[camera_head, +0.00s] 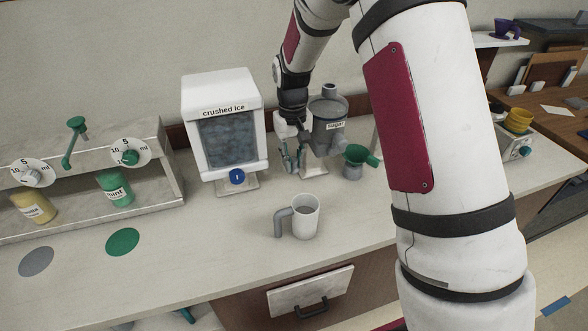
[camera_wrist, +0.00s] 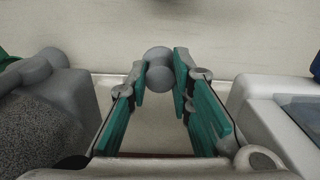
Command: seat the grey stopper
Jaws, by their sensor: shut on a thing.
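I cannot tell which opening the stopper fits.
The white crushed ice dispenser (camera_head: 222,178) stands close left of my gripper. The counter between the mug and the green disc (camera_head: 122,242) is clear.

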